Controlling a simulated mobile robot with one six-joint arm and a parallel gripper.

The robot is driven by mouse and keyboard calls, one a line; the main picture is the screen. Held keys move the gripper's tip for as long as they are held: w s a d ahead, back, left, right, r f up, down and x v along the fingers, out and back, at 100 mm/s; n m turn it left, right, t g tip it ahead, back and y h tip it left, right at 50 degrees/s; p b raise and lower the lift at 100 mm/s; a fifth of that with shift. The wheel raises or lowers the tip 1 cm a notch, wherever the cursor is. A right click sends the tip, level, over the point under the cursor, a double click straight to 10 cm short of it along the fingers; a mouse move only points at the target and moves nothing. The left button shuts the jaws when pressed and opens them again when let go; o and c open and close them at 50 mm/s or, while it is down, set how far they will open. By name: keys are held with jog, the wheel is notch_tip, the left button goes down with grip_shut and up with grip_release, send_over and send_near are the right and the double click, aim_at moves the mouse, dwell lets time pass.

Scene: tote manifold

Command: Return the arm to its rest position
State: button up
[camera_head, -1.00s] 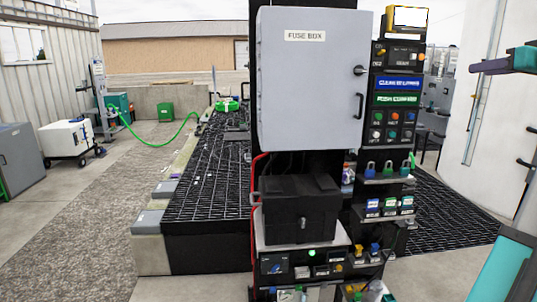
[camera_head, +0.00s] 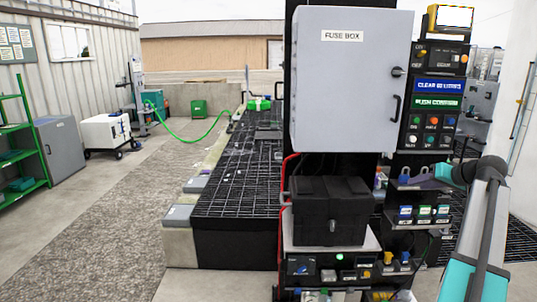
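My arm (camera_head: 482,225), teal and grey, rises from the lower right of the head view and bends left at its top. My gripper (camera_head: 408,182), a small dark grey-purple end, points left in front of the shelf of padlocks on the control rack. It overlaps the padlocks in the picture, and I cannot tell whether it touches them. Its fingers are too small and edge-on to tell open from shut. I see nothing clearly held in it.
A grey fuse box (camera_head: 350,85) with its door shut stands beside a control panel (camera_head: 433,125). A black case (camera_head: 330,210) sits below it. A black grating platform (camera_head: 240,185) lies behind. Open gravel (camera_head: 120,215) is at left, with a green shelf (camera_head: 22,140) beyond.

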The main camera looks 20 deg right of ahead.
jog(key=w+a+f+g+y, duration=0.1)
jog(key=w+a+f+g, duration=0.1)
jog(key=a+f, duration=0.75)
jog(key=w+a+f+g+y, duration=0.1)
jog(key=w+a+f+g, duration=0.1)
jog(key=a+f, duration=0.8)
jog(key=w+a+f+g+y, duration=0.15)
jog(key=a+f, duration=0.35)
jog(key=f, duration=0.9)
jog(key=s+a+f+n+g, duration=0.1)
jog(key=s+a+f+g, duration=0.2)
jog(key=a+f, duration=0.75)
jog(key=s+a+f+n+g, duration=0.2)
jog(key=s+a+f+g, duration=0.2)
jog(key=s+a+f, duration=1.15)
jog(key=s+a+f+n+g+h, duration=0.1)
jog(key=s+a+f, duration=0.3)
jog(key=s, duration=0.6)
jog(key=s+a+f+n+g+h, duration=0.1)
jog(key=s+a+f+g+h, duration=0.1)
jog(key=s, duration=0.7)
notch_tip(320, 180, down, 3)
jog(key=shift+s+a+f+n+g+h, duration=0.15)
jog(key=shift+s+a+n+g+h, duration=0.2)
jog(key=shift+a+g, duration=0.55)
